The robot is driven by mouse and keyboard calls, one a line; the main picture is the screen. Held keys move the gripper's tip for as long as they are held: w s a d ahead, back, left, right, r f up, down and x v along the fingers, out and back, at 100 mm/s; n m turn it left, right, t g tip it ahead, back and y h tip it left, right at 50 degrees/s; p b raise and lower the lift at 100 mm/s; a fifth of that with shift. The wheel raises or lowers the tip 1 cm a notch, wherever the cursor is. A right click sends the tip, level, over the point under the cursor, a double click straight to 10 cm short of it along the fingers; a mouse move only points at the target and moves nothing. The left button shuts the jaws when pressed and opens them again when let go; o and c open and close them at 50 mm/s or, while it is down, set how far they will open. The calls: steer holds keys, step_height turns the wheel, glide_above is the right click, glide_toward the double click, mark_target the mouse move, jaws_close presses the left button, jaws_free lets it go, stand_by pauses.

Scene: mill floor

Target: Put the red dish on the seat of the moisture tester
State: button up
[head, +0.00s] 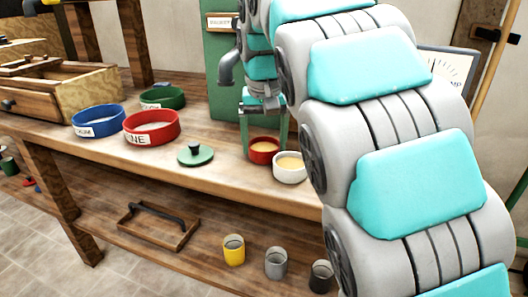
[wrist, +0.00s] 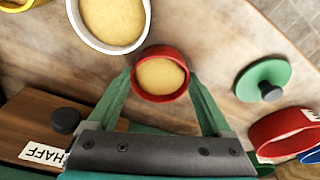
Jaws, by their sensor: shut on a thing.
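The red dish (head: 264,151), filled with pale yellow grain or meal, is between the green fingers of my gripper (head: 266,140), which is shut on it. In the wrist view the red dish (wrist: 160,74) sits between both fingertips (wrist: 160,82), open side facing the camera. It is at the bench's front part; I cannot tell whether it touches the wood. A dial panel ending in "MP" (head: 452,66), perhaps of the moisture tester, shows behind my arm. The tester's seat is hidden.
A white dish (head: 289,168) of similar meal stands close beside the red dish. A green knobbed lid (head: 195,154), a red sieve (head: 151,127), a blue one (head: 97,122) and a green one (head: 162,98) are to the left. A green cabinet (head: 222,70) with a spout stands behind.

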steer(key=shift+r, duration=0.1)
steer(key=shift+r, duration=1.7)
steer(key=s+d+b, duration=0.1)
steer(key=s+d, duration=0.1)
steer(key=s, duration=0.5)
steer(key=s+d+r, duration=0.1)
steer(key=s, duration=0.7)
steer(key=shift+s+d+r+b, duration=0.2)
steer(key=shift+s+d+b, duration=0.1)
steer(key=shift+d+b, duration=0.1)
